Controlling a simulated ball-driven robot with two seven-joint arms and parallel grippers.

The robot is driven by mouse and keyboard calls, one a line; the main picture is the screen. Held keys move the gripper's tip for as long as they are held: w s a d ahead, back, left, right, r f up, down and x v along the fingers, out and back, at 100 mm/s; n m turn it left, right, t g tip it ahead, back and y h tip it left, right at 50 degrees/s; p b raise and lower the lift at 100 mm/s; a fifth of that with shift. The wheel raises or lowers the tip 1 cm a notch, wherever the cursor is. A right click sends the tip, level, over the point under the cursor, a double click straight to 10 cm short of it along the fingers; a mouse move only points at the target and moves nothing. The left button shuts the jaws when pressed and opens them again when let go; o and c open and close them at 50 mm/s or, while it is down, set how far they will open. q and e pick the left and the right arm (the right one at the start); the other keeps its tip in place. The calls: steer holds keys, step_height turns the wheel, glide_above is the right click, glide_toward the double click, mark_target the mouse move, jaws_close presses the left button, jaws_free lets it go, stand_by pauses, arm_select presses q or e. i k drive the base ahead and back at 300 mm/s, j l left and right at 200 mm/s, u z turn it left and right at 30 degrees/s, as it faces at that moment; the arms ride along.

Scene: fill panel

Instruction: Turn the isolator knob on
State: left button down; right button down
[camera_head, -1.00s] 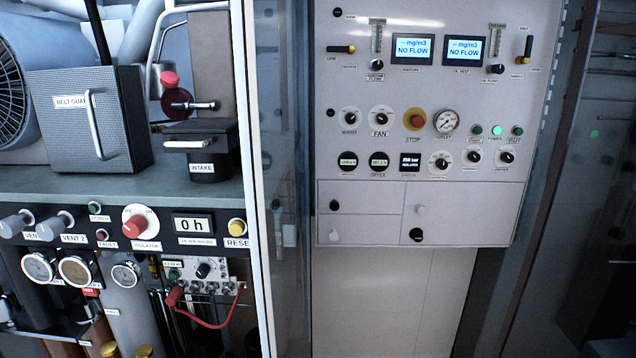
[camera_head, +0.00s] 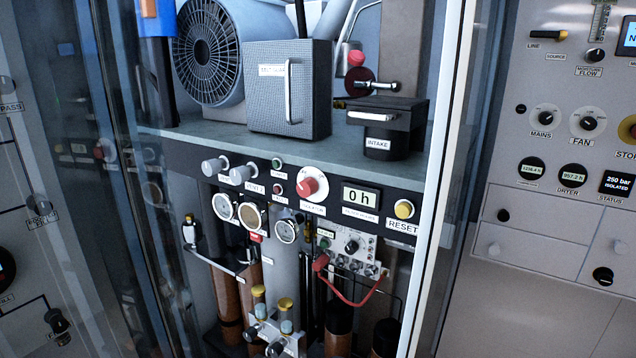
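The isolator knob (camera_head: 308,187) is a red knob on a round white plate, set in the dark control strip of the middle cabinet. Its label sits just below it. The knob's pointer is too small to read for certain, but it seems to lean to the upper left. Nothing covers the knob. Neither of my grippers shows in the view.
A 0 h display (camera_head: 361,197) and a yellow reset button (camera_head: 404,209) are right of the knob. Vent knobs (camera_head: 241,174) are left, gauges (camera_head: 285,230) below. The shelf above holds a belt guard box (camera_head: 288,88). A pale upright frame edge (camera_head: 441,180) borders the right panel (camera_head: 545,222).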

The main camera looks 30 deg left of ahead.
mark_target(307, 187)
steer(key=i+l+u, duration=0.25)
steer(key=u, duration=0.2)
steer(key=i+l+u, duration=0.15)
steer(key=l+u, duration=0.25)
steer(key=i+l+u, duration=0.15)
steer(key=l+u, duration=0.15)
steer(key=u, duration=0.15)
steer(key=i+l+u, duration=0.1)
steer(key=l+u, duration=0.75)
